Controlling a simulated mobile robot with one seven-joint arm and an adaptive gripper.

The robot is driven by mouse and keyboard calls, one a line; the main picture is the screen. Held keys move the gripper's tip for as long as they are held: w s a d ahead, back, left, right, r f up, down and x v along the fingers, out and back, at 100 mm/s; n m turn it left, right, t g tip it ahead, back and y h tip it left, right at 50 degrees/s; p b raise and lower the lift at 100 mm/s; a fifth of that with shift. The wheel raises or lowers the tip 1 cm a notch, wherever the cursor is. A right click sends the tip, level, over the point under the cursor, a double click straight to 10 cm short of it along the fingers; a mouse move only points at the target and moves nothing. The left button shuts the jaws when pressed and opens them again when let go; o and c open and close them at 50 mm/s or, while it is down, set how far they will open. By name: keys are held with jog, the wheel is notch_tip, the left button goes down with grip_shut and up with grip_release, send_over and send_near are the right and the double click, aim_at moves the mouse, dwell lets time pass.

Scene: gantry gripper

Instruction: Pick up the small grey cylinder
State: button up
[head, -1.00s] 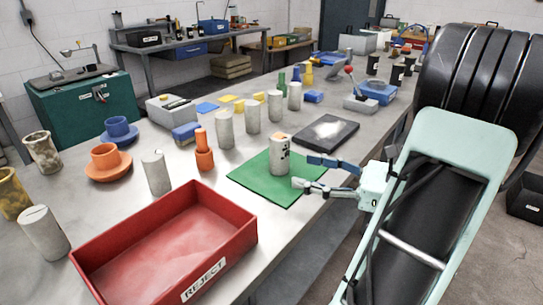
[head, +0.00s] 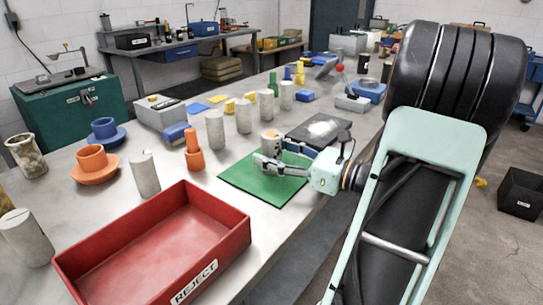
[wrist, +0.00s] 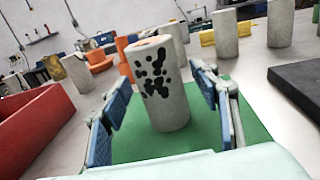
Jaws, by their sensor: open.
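A grey cylinder with black blotches (wrist: 158,75) and an orange-tinged top stands upright on a green mat (wrist: 140,143). In the head view the same cylinder (head: 269,138) is largely hidden behind my gripper (head: 271,156). My gripper is open, and in the wrist view its blue-padded fingers (wrist: 162,98) stand on either side of the cylinder. Gaps show between it and both pads. Other plain grey cylinders stand on the bench, such as one by the orange pieces (head: 145,174) and one behind the mat (head: 215,130).
A red REJECT tray (head: 160,245) lies at the front left of the mat. A dark plate (head: 304,145) lies behind the mat. Orange stacked pieces (head: 194,152) and a blue block (head: 178,132) stand to the left. The mat's front is clear.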

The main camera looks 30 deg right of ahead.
jog(key=shift+w+a, duration=0.15)
jog(key=shift+w, duration=0.15)
jog(key=shift+c, duration=0.4)
grip_shut()
jog(key=shift+r, duration=0.1)
jog(key=shift+r, duration=0.1)
